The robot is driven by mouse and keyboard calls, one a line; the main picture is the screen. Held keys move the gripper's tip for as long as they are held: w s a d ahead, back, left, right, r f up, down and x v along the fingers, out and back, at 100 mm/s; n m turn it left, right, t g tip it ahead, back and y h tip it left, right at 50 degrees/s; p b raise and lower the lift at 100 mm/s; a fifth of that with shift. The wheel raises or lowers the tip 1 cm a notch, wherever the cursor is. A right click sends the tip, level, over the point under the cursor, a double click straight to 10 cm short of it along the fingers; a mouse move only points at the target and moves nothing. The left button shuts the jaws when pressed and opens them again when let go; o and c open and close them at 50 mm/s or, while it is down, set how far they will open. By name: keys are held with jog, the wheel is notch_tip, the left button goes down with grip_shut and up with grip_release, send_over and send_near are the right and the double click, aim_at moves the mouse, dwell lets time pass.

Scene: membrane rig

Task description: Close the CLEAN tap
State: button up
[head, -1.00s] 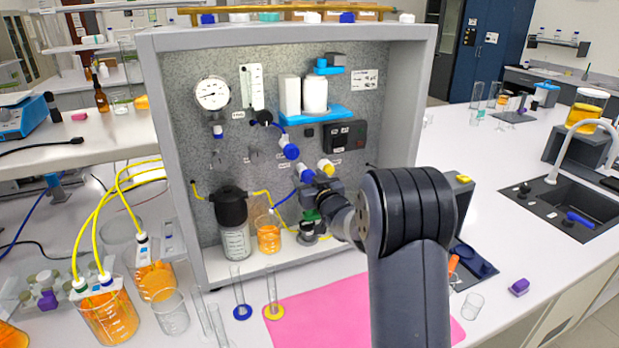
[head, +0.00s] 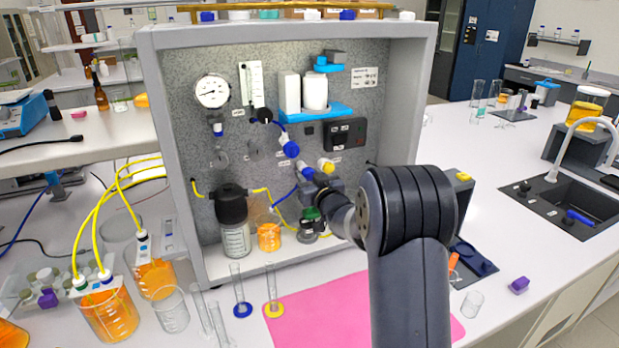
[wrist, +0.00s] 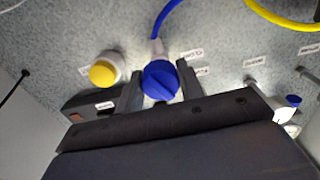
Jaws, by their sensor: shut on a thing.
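The blue tap knob (wrist: 160,80) sits between the two fingers of my gripper (wrist: 159,86) in the wrist view. Its raised grip bar runs at a slant across its face. A blue tube leads away from its fitting. In the head view the blue tap (head: 305,175) shows at the lower middle of the panel, partly hidden by my gripper (head: 318,190), which is shut on it. A yellow-capped knob (wrist: 103,72) is beside it, outside my fingers; it also shows in the head view (head: 326,166). The small labels near the taps are too blurred to read surely.
Another blue tap (head: 290,149) is higher on the panel. A dark-capped bottle (head: 234,220) and an orange-filled beaker (head: 268,236) stand on the rig's floor, left of my gripper. Glass cylinders stand in front, near a pink mat (head: 322,308). The grey frame (head: 428,100) closes the right side.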

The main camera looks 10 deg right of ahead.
jog(key=shift+m, duration=2.8)
jog(key=o, duration=1)
jog(key=shift+b, duration=0.3)
jog(key=s+d+b, duration=0.2)
jog(key=s+b, duration=0.1)
jog(key=s, duration=0.7)
jog(key=shift+s, duration=0.3)
